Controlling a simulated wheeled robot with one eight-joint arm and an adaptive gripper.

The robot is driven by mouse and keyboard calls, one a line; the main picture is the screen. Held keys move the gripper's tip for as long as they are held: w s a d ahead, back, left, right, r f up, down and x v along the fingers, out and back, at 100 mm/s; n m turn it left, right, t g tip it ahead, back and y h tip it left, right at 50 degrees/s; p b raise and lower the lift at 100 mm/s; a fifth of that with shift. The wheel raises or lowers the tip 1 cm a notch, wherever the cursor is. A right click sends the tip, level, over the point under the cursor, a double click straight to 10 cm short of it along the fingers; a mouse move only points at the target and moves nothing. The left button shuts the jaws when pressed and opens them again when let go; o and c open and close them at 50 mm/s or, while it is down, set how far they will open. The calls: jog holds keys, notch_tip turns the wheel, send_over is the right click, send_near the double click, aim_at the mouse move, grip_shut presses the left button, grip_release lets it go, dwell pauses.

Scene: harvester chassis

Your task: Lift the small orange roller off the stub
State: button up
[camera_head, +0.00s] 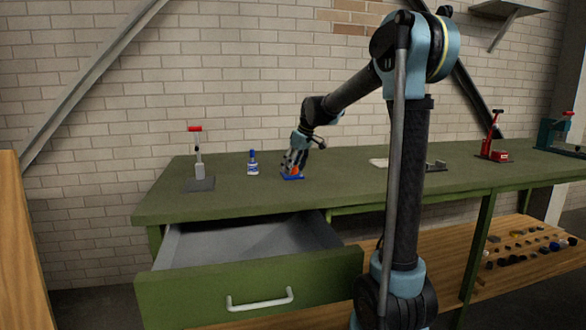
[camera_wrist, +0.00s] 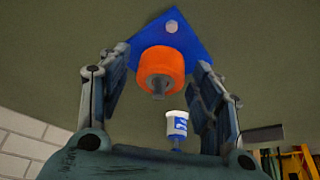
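The small orange roller (camera_wrist: 160,67) sits over the blue base plate (camera_wrist: 190,38) in the wrist view, with a grey stub end (camera_wrist: 158,90) showing at its middle. My gripper (camera_wrist: 162,60) is open, with one finger on each side of the roller and a visible gap on both sides. In the head view my gripper (camera_head: 293,163) points down over the workbench. The roller (camera_head: 295,171) shows there as a small orange patch, partly hidden by the fingers, above the blue plate (camera_head: 291,178).
A red-topped tool (camera_head: 198,165) stands farther left. A red press (camera_head: 493,145) is at right. The green drawer (camera_head: 250,290) hangs open below the bench.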

jog(key=c, duration=0.9)
jog(key=shift+o, duration=0.2)
jog(key=shift+r, duration=0.1)
jog(key=shift+r, duration=3.15)
